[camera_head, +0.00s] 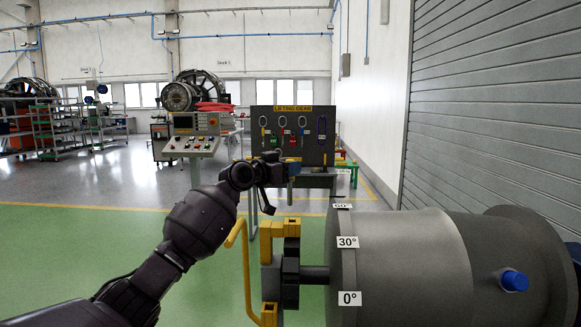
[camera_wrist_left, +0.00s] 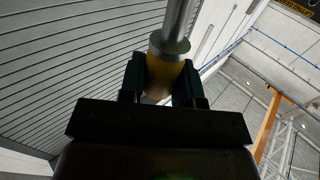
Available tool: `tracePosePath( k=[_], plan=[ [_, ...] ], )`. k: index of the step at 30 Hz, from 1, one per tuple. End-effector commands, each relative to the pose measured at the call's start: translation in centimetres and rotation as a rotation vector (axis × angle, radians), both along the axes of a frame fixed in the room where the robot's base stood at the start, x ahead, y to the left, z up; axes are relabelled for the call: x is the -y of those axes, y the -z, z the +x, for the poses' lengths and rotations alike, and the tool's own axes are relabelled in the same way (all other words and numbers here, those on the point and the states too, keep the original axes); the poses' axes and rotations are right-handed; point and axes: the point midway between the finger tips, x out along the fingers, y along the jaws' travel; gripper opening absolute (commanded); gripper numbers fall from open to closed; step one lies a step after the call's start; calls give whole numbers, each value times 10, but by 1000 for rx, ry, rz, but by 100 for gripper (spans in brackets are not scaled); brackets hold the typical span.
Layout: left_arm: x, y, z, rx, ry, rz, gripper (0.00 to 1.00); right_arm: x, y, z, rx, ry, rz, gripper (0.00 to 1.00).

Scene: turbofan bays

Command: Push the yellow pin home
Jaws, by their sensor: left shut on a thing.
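My left gripper (camera_head: 272,170) is in the head view, raised above a yellow bracket (camera_head: 270,228) at the left end of a grey drum (camera_head: 400,262). In the left wrist view, its two dark fingers are shut on a yellow part (camera_wrist_left: 159,80), which I take to be the yellow pin. A bright metal collar and rod (camera_wrist_left: 172,38) extend from the yellow part, away from the gripper. The rod's far end is out of frame. My right gripper is not in view.
A bent yellow bar (camera_head: 245,270) stands left of the bracket. A dark shaft (camera_head: 314,274) joins the bracket's black block to the drum, which has angle labels and a blue knob (camera_head: 514,281). Behind are a control console (camera_head: 191,144) and a lifting gear board (camera_head: 292,150). Green floor at left is clear.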

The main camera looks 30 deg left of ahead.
Motion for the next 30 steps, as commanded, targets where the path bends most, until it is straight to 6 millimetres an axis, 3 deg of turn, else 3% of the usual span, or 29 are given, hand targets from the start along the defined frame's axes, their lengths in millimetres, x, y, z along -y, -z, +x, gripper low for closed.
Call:
tracePosePath(
  k=[23,30],
  plan=[
    [5,2,0,1,56,-1,0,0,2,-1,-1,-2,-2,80],
    [5,13,0,-1,57,-2,0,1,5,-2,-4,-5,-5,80]
  ],
)
